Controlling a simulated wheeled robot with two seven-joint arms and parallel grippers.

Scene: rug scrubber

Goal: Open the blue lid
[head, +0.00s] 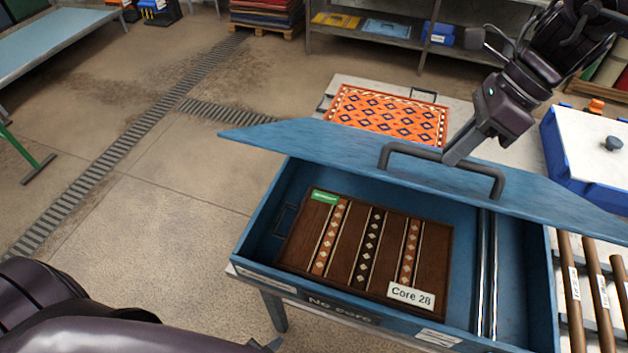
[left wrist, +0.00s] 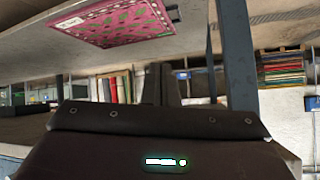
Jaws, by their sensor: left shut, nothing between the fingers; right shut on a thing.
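The blue lid (head: 330,142) is raised and tilted above the blue box (head: 262,215), whose inside shows from the front. My right gripper (head: 452,158) is shut on the lid's dark handle (head: 400,148). A brown patterned panel (head: 340,243) with a green tag and a "Core 28" label lies in the box. A metal rail divides it from a narrower empty-looking section at right. My left arm shows at the lower left of the head view. My left gripper (left wrist: 168,88) shows in the left wrist view, shut and empty, away from the lid.
An orange patterned rug (head: 388,114) lies on a grey surface behind the lid. A blue bin with a white lid (head: 590,141) and several brown rollers (head: 600,290) stand at right. Open floor lies left. A pink patterned rug (left wrist: 112,22) shows in the left wrist view.

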